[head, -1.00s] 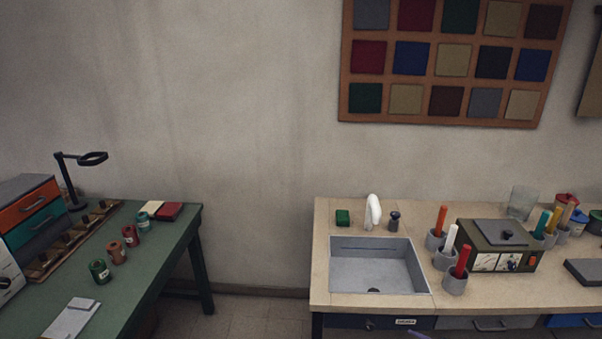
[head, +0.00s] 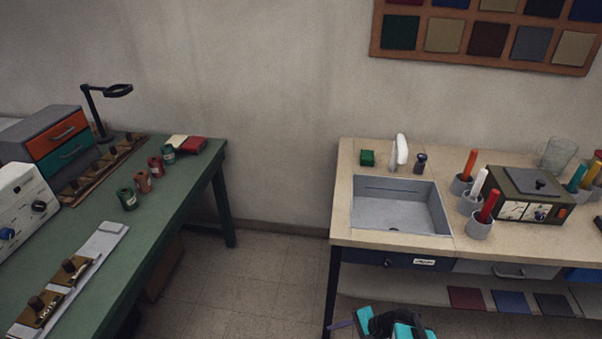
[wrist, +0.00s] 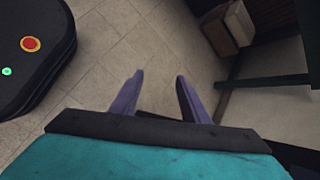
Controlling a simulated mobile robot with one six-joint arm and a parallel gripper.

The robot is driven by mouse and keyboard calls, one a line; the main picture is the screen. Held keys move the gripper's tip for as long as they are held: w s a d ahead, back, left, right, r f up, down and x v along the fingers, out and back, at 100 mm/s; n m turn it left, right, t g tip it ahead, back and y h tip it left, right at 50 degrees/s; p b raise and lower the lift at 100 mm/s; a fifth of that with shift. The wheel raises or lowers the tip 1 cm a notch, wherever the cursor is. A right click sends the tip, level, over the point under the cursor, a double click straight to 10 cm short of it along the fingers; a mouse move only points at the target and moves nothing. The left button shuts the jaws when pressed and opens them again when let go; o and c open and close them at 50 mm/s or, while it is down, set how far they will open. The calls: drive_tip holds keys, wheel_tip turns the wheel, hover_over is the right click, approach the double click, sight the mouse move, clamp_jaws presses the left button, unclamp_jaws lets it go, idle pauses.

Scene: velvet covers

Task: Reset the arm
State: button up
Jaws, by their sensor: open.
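My gripper (wrist: 158,92) shows in the wrist view with its two purple fingers apart and nothing between them. It points over the bare tiled floor. In the head view my arm's teal and black end shows at the bottom edge, in front of the sink bench (head: 345,215). One purple finger sticks out to its left there. The rest of the arm is out of the head view.
A green table (head: 190,185) with jars, drawers and a lamp stands at the left. The bench holds a sink (head: 400,205), dye pots and a heater box (head: 528,197). A low shelf with cloth squares (head: 510,302) lies under the bench. Tiled floor (head: 240,280) is free between them.

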drive_tip(key=s+a+f+n+g+h+b, duration=0.1)
drive_tip(key=s+a+f+n+g+h, duration=0.1)
drive_tip(key=s+f+n+g, duration=0.3)
drive_tip(key=s+a+f+n+g+h+b, duration=0.1)
drive_tip(key=s+a+f+n+h, duration=0.2)
drive_tip(key=s, duration=0.5)
drive_tip(key=s+d+f+n+g+h, duration=0.1)
drive_tip(key=s+d+n+h, duration=0.2)
drive_tip(key=d, duration=0.6)
drive_tip(key=shift+s+d+f+n+g, duration=0.35)
drive_tip(key=shift+s+n, duration=0.25)
drive_tip(key=shift+s, duration=0.55)
drive_tip(key=shift+a, duration=0.1)
